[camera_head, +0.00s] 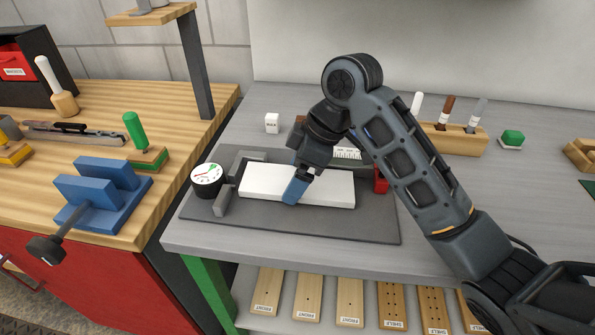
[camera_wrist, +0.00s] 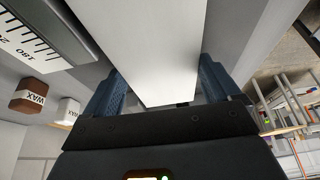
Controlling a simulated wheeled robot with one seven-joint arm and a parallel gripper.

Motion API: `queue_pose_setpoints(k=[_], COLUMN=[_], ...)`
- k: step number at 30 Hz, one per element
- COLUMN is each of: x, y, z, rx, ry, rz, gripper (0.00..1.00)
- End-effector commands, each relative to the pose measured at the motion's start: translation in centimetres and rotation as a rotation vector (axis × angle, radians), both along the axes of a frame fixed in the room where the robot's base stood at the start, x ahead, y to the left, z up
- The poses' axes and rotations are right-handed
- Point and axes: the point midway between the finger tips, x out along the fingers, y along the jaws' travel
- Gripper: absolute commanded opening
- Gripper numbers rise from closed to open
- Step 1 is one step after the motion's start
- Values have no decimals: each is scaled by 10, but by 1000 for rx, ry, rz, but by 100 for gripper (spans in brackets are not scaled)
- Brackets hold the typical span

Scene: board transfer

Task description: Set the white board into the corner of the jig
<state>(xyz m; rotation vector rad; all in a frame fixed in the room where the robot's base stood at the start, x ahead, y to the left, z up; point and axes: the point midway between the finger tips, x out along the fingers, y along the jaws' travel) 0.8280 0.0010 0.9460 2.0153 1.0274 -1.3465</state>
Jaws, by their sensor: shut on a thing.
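The white board (camera_head: 262,181) lies about level over the dark grey jig base (camera_head: 345,226); I cannot tell whether it rests on the base or is slightly above. Its left end is close to the jig's grey left stop (camera_head: 223,200), and a grey back stop (camera_head: 246,157) stands behind its back left. In the wrist view, the board (camera_wrist: 150,45) runs between both blue fingers of my gripper (camera_wrist: 158,90).
A white wax block (camera_head: 272,123) and a marker holder (camera_head: 452,139) stand behind.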

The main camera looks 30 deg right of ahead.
Motion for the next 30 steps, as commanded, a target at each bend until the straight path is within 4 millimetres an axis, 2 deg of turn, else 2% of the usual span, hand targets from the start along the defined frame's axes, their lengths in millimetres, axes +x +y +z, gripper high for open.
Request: queue_pose_setpoints(k=[30], x=[6], y=[7], z=[-2], rx=[-1], ry=[1], rz=[0], gripper=[53])
